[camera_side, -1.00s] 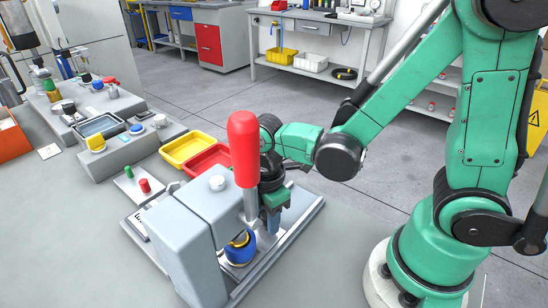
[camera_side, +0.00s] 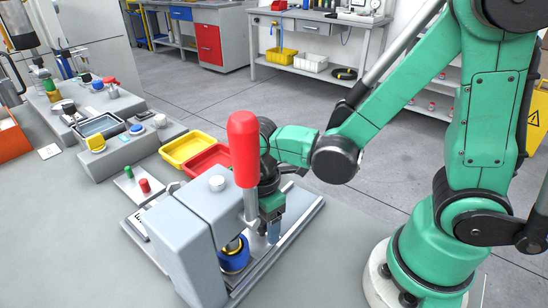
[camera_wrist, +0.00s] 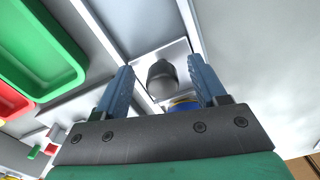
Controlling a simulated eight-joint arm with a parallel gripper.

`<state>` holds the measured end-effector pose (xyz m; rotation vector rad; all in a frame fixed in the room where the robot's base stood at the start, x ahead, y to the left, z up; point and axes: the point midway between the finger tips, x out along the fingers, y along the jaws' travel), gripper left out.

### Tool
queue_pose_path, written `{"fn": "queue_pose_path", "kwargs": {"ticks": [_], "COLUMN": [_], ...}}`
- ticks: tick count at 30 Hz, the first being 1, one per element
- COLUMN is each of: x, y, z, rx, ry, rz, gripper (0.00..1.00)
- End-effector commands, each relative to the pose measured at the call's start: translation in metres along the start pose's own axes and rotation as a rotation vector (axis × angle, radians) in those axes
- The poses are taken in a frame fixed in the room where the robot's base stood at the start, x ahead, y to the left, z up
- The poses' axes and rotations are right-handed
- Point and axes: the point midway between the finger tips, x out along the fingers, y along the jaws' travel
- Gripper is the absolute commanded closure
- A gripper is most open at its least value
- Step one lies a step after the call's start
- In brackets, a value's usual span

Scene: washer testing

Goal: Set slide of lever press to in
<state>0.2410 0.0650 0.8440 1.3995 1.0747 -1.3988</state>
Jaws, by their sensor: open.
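The lever press (camera_side: 185,235) is a grey block with a red-handled lever (camera_side: 243,150) standing upright, on a base plate with rails (camera_side: 300,215). Its slide carries a blue round part with a yellow rim (camera_side: 233,257), low beside the press body and partly hidden by it. My gripper (camera_side: 272,236) is low over the rails, just right of the lever and the blue part. In the wrist view my gripper (camera_wrist: 160,66) is open, with a dark round knob (camera_wrist: 162,80) between its blue fingers. The blue part (camera_wrist: 184,105) shows behind them. Contact with the knob cannot be told.
Yellow (camera_side: 187,147) and red (camera_side: 208,160) trays lie behind the press. A green tray (camera_wrist: 35,45) shows in the wrist view. A small panel with green and red knobs (camera_side: 140,185) is to the left. The front left tabletop is clear.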

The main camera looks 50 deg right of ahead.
Motion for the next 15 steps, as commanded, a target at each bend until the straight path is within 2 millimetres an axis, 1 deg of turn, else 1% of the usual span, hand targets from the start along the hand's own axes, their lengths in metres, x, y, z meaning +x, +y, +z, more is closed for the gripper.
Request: {"fn": "queue_pose_path", "kwargs": {"ticks": [4,5,15], "x": [0.0,-0.002,-0.054], "y": [0.006,0.007,0.006], "z": [0.024,0.027,0.026], "rx": [0.01,0.007,0.0], "ry": [0.0,0.0,-0.001], "rz": [0.0,0.0,0.0], "gripper": [0.35,0.35,0.35]}}
